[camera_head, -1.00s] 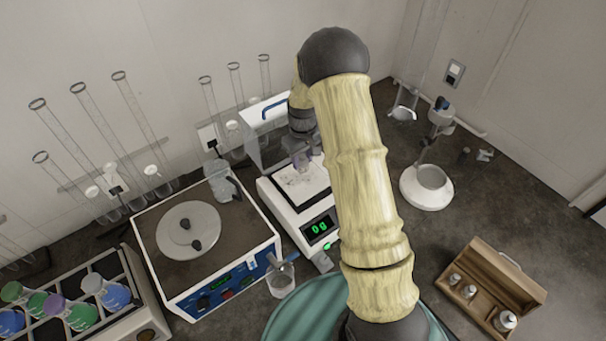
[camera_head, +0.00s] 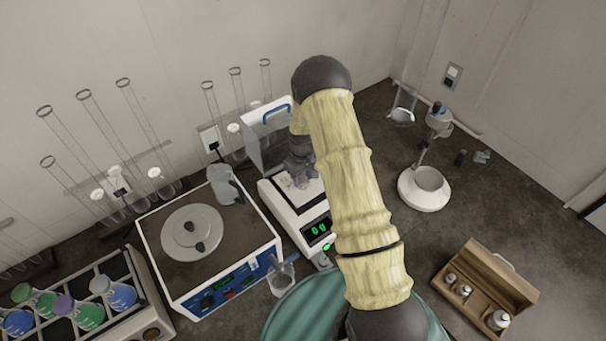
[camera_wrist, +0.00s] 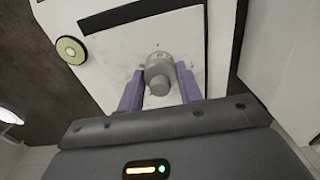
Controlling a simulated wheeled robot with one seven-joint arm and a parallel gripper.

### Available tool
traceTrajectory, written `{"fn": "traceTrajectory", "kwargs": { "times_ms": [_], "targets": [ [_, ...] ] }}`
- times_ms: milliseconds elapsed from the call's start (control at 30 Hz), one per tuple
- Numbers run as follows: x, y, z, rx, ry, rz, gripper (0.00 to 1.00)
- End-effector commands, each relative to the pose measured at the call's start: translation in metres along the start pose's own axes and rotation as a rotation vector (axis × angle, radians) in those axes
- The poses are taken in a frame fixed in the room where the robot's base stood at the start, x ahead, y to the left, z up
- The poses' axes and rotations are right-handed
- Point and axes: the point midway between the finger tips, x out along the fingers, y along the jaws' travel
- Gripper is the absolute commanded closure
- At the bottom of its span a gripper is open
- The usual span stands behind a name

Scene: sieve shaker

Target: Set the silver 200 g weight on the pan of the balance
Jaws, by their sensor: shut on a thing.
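My gripper (camera_wrist: 158,88) is shut on the silver weight (camera_wrist: 158,70), which sits between its purple fingertips in the wrist view. The white pan (camera_wrist: 108,50) of the balance lies beneath the weight. I cannot tell whether the weight touches it. In the head view the balance (camera_head: 290,213) stands at the middle with a green display (camera_head: 318,229) that appears to read 0 g. Its clear cover with a blue handle is raised. My arm hides part of the balance, and the weight is hard to make out there.
A wooden box (camera_head: 510,281) with several silver weights lies at the right. The sieve shaker (camera_head: 160,225) stands left of the balance. The bench between stand and box is clear.

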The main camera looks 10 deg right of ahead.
Motion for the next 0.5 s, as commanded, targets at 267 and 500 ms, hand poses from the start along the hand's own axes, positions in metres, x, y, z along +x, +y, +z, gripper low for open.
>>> {"fn": "traceTrajectory", "kwargs": {
  "times_ms": [267,500],
  "targets": [
    [0.0016,0.0002,-0.0004,0.0,0.001,0.001,0.93],
    [0.0033,0.0003,-0.0001,0.0,0.0,0.0,0.43]
  ]
}}
